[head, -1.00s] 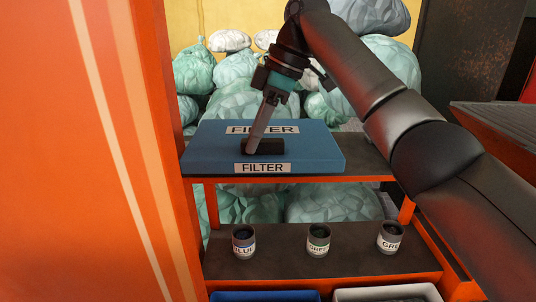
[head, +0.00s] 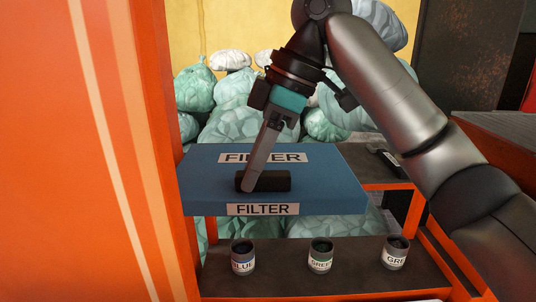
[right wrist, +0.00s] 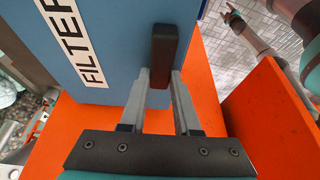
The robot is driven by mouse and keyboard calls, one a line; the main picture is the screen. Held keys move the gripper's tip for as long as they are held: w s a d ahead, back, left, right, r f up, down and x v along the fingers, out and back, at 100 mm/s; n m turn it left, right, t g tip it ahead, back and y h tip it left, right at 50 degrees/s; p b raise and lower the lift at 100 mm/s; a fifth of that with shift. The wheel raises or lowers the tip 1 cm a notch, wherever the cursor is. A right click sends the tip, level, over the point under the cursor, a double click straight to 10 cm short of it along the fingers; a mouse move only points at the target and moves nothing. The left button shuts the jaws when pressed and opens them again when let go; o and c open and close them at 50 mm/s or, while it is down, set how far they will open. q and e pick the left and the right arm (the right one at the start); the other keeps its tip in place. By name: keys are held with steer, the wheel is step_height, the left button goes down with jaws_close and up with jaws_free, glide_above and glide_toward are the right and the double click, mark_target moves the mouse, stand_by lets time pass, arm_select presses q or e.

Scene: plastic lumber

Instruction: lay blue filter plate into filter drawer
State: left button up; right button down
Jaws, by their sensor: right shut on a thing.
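The blue filter plate (head: 330,180) is a flat blue slab with FILTER labels on its top and front edge and a black handle (head: 275,181). My right gripper (head: 253,185) is shut on that handle and holds the plate level above the upper shelf. In the right wrist view the two fingers (right wrist: 160,95) straddle the black handle, with the blue plate (right wrist: 120,40) beyond. I cannot make out the filter drawer. A small teal-tipped arm at the top right of the wrist view looks like my left gripper (right wrist: 233,14); its jaw state is too small to tell.
A tall orange panel (head: 90,150) stands close at the plate's left. The upper shelf (head: 365,165) holds a dark tool (head: 386,160). Bags (head: 232,125) are piled behind.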

steer(key=s, duration=0.8)
stand_by(0.4)
step_height(320, 180, down, 8)
steer(key=b, duration=0.4)
steer(key=w+d+f+m+t+h+b, duration=0.2)
steer(key=w+d+f+m+b, duration=0.1)
steer(key=d+f+m, duration=0.5)
steer(key=w+d+f+m+t+h+b, duration=0.2)
steer(key=d+f+m+b, duration=0.4)
steer(key=f, duration=0.8)
steer(key=w+d+m, duration=0.1)
steer(key=d+m, duration=0.1)
steer(key=m, duration=0.2)
steer(key=shift+w+d+t, duration=0.15)
steer(key=shift+d+t, duration=0.15)
steer(key=shift+f, duration=0.1)
